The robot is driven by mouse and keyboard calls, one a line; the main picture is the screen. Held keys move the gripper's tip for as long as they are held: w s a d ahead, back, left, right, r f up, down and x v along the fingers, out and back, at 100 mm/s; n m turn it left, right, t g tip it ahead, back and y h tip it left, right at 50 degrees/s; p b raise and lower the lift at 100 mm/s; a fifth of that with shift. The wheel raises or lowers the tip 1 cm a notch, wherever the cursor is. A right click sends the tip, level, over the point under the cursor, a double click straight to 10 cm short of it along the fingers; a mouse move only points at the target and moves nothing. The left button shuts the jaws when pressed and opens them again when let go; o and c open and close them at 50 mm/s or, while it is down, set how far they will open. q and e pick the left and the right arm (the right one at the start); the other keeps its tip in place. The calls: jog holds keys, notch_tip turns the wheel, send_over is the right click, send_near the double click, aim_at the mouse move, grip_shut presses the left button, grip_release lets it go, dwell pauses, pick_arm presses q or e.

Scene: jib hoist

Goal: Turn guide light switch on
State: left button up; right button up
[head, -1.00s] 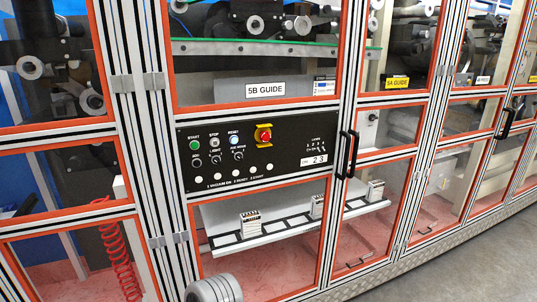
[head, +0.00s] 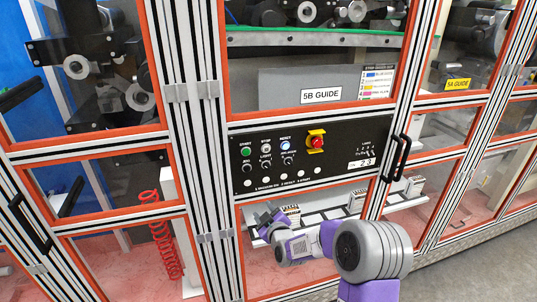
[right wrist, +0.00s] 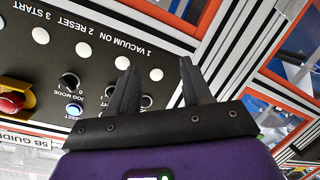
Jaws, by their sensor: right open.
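The black control panel (head: 330,167) sits in the cabinet front below the "5B GUIDE" sign. The light switch (head: 265,163) is a small black rotary knob under the "LIGHT" label, in the middle of the knob row. Its setting is too small to read. My right gripper (right wrist: 158,64) is open and empty, with its two dark fingers in front of the panel in the right wrist view. That view shows the panel upside down, and the fingers hide part of the knob row. In the head view my right arm is below the panel. My left gripper is out of view.
The jog mode knob (right wrist: 70,82), blue reset button (right wrist: 74,110) and red emergency stop (right wrist: 10,102) are close by on the panel. A black door handle (head: 396,158) stands out right of the panel. Clear floor (head: 480,270) lies at the lower right.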

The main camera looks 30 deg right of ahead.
jog(key=n+t+h+p, duration=0.1)
jog(key=t, duration=0.1)
send_near(267, 167)
jog(key=w, duration=0.1)
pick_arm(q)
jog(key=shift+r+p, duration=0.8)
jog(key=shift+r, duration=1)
pick_arm(e)
jog(key=shift+h, duration=0.3)
jog(key=shift+x, duration=3.9)
jog(key=shift+a+f, duration=0.1)
jog(key=shift+a, duration=0.05)
jog(key=shift+c, duration=0.5)
